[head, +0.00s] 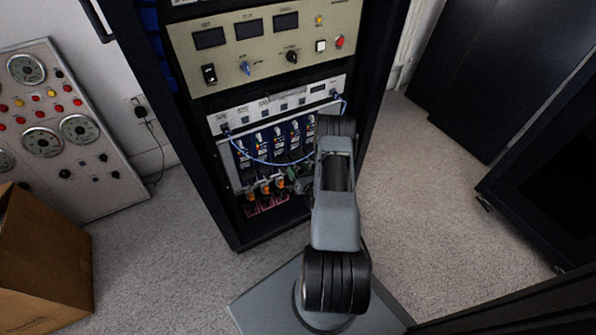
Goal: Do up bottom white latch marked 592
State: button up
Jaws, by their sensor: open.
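The black rack holds a row of blue-faced modules (262,143) under a silver panel. Small orange latches (265,188) and green ones (291,174) show along the lower edge of the modules. No number 592 can be read, and I cannot pick out a white latch at this size. My arm rises in front of the rack's right side and hides the right end of the module row. My gripper (301,184) shows only in part, as a small dark shape beside the arm near the lower right latches. It is open; whether it touches a latch cannot be told.
A thin blue cable (262,161) loops across the module fronts. A beige instrument panel (265,45) sits above. A gauge panel (60,125) leans at left, with a cardboard box (40,262) below it. Dark cabinets (500,75) stand right; carpet between is clear.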

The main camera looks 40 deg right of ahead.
jog(key=shift+w, duration=0.2)
jog(key=shift+c, duration=0.4)
jog(key=c, duration=0.8)
dwell(0.7)
jog(key=o, duration=0.9)
jog(key=shift+s, duration=0.1)
jog(key=s+p, duration=0.1)
jog(key=s, duration=0.3)
jog(key=s+a+p, duration=0.1)
jog(key=s, duration=0.4)
jog(key=s+p, duration=0.1)
jog(key=s, duration=0.3)
jog(key=shift+s+a, duration=0.3)
jog(key=shift+a, duration=0.1)
